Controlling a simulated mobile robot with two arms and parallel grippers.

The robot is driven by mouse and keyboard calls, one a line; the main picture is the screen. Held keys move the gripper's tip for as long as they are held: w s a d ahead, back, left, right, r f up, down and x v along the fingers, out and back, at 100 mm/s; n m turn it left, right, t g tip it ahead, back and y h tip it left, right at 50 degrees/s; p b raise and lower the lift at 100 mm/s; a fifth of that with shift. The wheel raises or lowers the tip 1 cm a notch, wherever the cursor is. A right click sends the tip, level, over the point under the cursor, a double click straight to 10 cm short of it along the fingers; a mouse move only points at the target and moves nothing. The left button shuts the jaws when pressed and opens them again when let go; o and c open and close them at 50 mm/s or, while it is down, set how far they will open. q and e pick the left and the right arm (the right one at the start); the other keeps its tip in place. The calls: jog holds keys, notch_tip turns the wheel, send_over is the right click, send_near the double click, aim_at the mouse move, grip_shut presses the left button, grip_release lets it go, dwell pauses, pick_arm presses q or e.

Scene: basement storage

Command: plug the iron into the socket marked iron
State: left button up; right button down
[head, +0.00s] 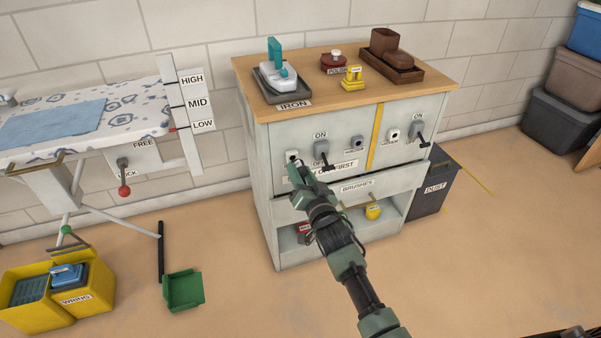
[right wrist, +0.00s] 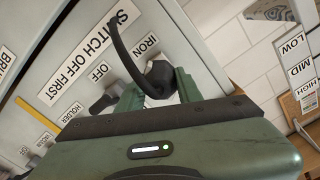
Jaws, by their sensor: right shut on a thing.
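The iron (head: 277,68), with a teal handle, stands on a dark tray on the cabinet top, behind an IRON label. My right gripper (head: 306,178) reaches up to the left part of the cabinet front, just below a small socket (head: 292,157). In the right wrist view its fingers (right wrist: 158,92) are shut on a black plug (right wrist: 161,74), beside the IRON label (right wrist: 146,46) on the panel. A black cord (right wrist: 123,48) loops from the plug. The plug hides the contact, so I cannot tell whether it is seated. My left gripper is not in view.
A switch (head: 321,149) beside the socket has its lever down at OFF, above a label ending in FIRST. Another socket (head: 393,136) and switch (head: 417,130) are farther right. An ironing board (head: 140,100) stands left. Open floor lies in front.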

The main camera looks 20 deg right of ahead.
jog(key=shift+w, duration=0.65)
jog(key=shift+w+b, duration=0.55)
jog(key=shift+w, duration=0.2)
jog(key=c, duration=0.9)
grip_release()
jog(key=shift+o, duration=0.2)
